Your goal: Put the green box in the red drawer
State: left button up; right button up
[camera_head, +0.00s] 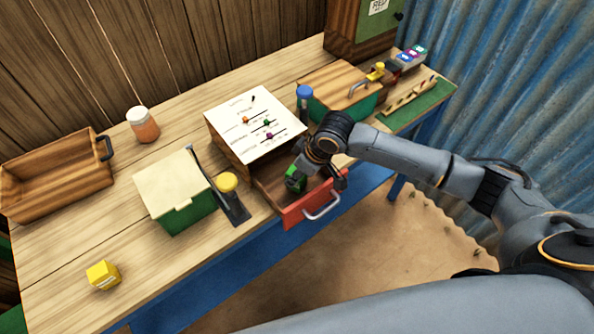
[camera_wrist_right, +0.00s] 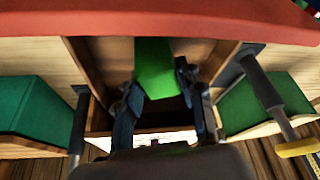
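The red drawer (camera_head: 305,210) is pulled open below the white-topped panel box, with its grey handle at the front. Its red front also shows along the top of the right wrist view (camera_wrist_right: 170,14). The green box (camera_head: 293,178) is inside the drawer's outline in the head view, partly covered by my gripper. In the right wrist view the green box (camera_wrist_right: 155,65) lies between my right gripper's fingers (camera_wrist_right: 160,88), close to both. I cannot tell whether they press on it or whether it touches the drawer floor. My left gripper is out of view.
The white-topped panel (camera_head: 256,124) stands behind the drawer. Left of it are a green-sided box with a cream lid (camera_head: 172,186), a yellow cube (camera_head: 103,275), a jar (camera_head: 143,125) and a wooden crate (camera_head: 55,175). Another green-sided wooden box (camera_head: 338,84) stands behind my right gripper.

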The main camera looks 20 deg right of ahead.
jog(key=o, duration=0.4)
jog(key=shift+c, duration=0.2)
jog(key=shift+r, duration=0.1)
jog(key=b+v, duration=0.1)
jog(key=v, duration=1.1)
